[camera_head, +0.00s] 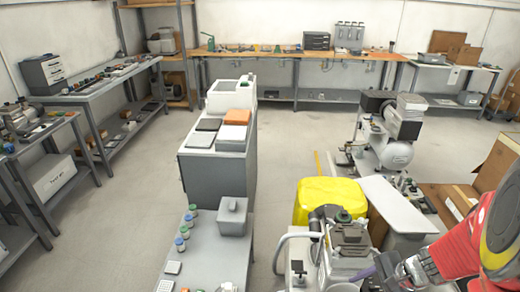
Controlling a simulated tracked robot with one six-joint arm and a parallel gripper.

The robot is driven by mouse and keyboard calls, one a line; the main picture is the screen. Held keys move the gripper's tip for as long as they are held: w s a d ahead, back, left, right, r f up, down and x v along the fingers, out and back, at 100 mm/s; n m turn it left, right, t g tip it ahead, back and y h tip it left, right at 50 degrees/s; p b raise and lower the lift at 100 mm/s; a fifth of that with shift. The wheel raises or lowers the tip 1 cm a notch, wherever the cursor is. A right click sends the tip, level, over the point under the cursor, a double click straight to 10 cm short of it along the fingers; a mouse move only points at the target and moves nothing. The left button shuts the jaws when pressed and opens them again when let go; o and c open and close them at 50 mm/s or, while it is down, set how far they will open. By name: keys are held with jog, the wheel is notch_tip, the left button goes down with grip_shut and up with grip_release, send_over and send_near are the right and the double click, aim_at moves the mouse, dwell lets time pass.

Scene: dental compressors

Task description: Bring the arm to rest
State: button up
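My arm is red and dark grey and comes in from the right edge. My gripper (388,270) is at the lower right, beside the grey compressor unit (348,243). The gap between the fingertips is too small and too crowded to make out.
A yellow container (330,195) and a white-topped stand (396,203) are close beyond the gripper. A bench (208,265) with several small jars stands to the left. Cardboard boxes (498,165) are at the right. Open floor (285,135) lies in the middle.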

jog(key=s+a+r+n+h, duration=0.1)
jog(key=s+a+r+n, duration=0.1)
jog(key=a+r+n, duration=0.2)
jog(key=s+a+r+n+t+h, duration=0.1)
jog(key=a+r+n, duration=0.4)
jog(key=r, duration=0.6)
jog(key=s+a+r+n+t+h, duration=0.1)
jog(key=s+a+r+n+h, duration=0.1)
jog(key=s+a+r+n, duration=0.2)
notch_tip(320, 180, up, 4)
jog(key=a+n, duration=0.1)
jog(key=n, duration=0.2)
jog(key=shift+f, duration=0.2)
jog(key=shift+s+d, duration=0.1)
